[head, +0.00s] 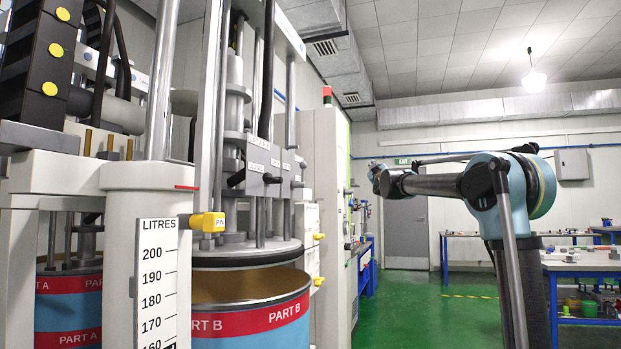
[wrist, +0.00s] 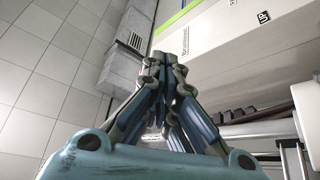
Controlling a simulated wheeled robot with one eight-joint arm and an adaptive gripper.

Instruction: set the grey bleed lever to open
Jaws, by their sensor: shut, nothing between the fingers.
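I cannot pick out the grey bleed lever for certain. A grey labelled valve block (head: 262,168) stands above the Part B drum (head: 250,322) in the head view, with small dark handles on it whose settings are too small to tell. My gripper (head: 374,172) is raised in the open room, to the right of the drum and block and apart from them. In the wrist view my gripper (wrist: 165,68) has its fingers drawn together with nothing between them. It points up past a white cabinet and the ceiling.
Benches (head: 585,265) are at the right. The green floor (head: 410,300) between is clear.

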